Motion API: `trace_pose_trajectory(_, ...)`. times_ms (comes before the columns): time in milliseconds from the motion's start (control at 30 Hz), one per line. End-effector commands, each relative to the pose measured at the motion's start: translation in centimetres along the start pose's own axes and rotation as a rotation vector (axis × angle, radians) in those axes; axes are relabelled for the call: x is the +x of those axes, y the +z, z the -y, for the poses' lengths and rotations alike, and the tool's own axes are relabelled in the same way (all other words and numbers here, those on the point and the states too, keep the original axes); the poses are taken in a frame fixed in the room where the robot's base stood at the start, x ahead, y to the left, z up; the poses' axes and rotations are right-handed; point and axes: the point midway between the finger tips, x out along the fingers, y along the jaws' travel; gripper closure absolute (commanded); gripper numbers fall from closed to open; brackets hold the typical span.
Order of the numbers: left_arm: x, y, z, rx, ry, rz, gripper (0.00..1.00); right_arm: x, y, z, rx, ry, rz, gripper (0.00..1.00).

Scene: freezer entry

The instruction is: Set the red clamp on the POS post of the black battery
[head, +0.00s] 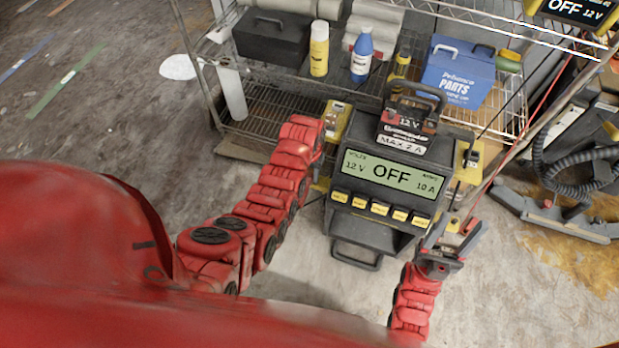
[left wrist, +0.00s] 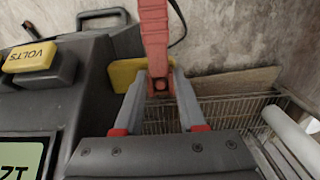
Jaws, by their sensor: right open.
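The black battery (head: 408,112), with a handle and a 12 V label, sits on top of the dark charger (head: 345,190), whose display reads OFF. I cannot make out its POS post. The red clamp (left wrist: 154,35) stands between the fingertips of my left gripper (left wrist: 161,84) in the left wrist view, with both fingers closed against its sides. It is beside a yellow holder (left wrist: 126,74) on the charger's side. In the head view this gripper is mostly hidden behind my arm. My right gripper (head: 447,243) is open and empty, low at the charger's right side.
A wire shelf (head: 260,125) behind holds a black toolbox (head: 275,38), a yellow bottle (head: 319,50), a blue bottle (head: 361,55) and a blue parts box (head: 458,75). A floor tool with a hose (head: 545,165) stands at right.

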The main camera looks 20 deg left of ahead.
Motion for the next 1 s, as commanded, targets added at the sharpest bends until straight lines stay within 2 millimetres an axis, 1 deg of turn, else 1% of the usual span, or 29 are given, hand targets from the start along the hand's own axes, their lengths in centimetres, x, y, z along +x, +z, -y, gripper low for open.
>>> trace_pose_trajectory(33, 0.0, 0.0, 0.0, 0.0, 0.0, 0.0, 0.83, 0.0, 0.0, 0.0, 0.0, 0.0, 0.0, 0.42)
trace_pose_trajectory(133, 0.0, 0.0, 0.0, 0.0, 0.0, 0.0, 1.0, 0.0, 0.0, 0.0, 0.0, 0.0, 0.0, 0.42)
trace_pose_trajectory(500, -0.1, 0.0, 0.0, 0.0, 0.0, -0.001, 1.0, 0.0, 0.0, 0.0, 0.0, 0.0, 0.0, 0.42)
trace_pose_trajectory(633, -0.4, -0.1, 0.0, 0.0, -0.001, -0.003, 1.0, 0.0, 0.0, 0.0, 0.0, 0.0, 0.0, 0.42)
trace_pose_trajectory(833, -2.0, -0.1, 0.0, 0.001, -0.001, -0.002, 1.0, 0.1, 0.0, 0.0, 0.0, 0.0, 0.0, 0.42)
trace_pose_trajectory(933, -3.8, -0.2, 0.0, 0.001, -0.001, -0.006, 1.0, 0.2, 0.0, 0.0, 0.0, 0.0, 0.0, 0.42)
trace_pose_trajectory(1000, -3.6, 1.1, 0.6, -0.001, -0.001, -0.002, 1.0, 0.3, 0.0, 0.0, 0.0, 0.0, 0.0, 0.42)
